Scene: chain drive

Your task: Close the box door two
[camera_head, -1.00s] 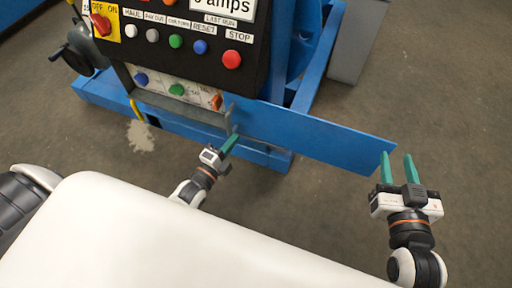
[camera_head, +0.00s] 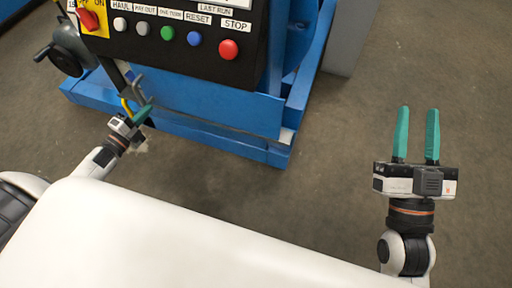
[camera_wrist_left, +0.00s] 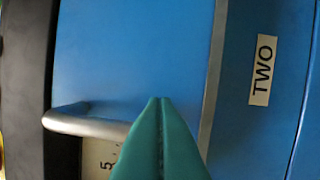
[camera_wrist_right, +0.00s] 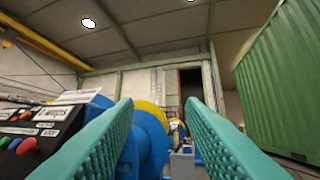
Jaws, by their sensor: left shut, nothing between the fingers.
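The blue box door (camera_head: 215,100) lies across the front of the box under the control panel. It also fills the middle of the left wrist view (camera_wrist_left: 140,55), with its grey handle (camera_wrist_left: 85,122) near one edge. A strip of pale inner panel (camera_wrist_left: 100,155) shows past that edge, so the door looks slightly ajar. A "TWO" label (camera_wrist_left: 263,70) is on the blue surface beside it. My left gripper (camera_head: 144,112) is shut and empty, near the door's handle end; I cannot tell whether it touches. My right gripper (camera_head: 417,112) is open and empty, away from the box.
The control panel (camera_head: 170,55) with several buttons and a red switch (camera_head: 89,19) overhangs the door. A handwheel (camera_head: 65,50) sits at its left. My right side has free floor (camera_head: 350,130). A green container (camera_wrist_right: 285,80) shows in the right wrist view.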

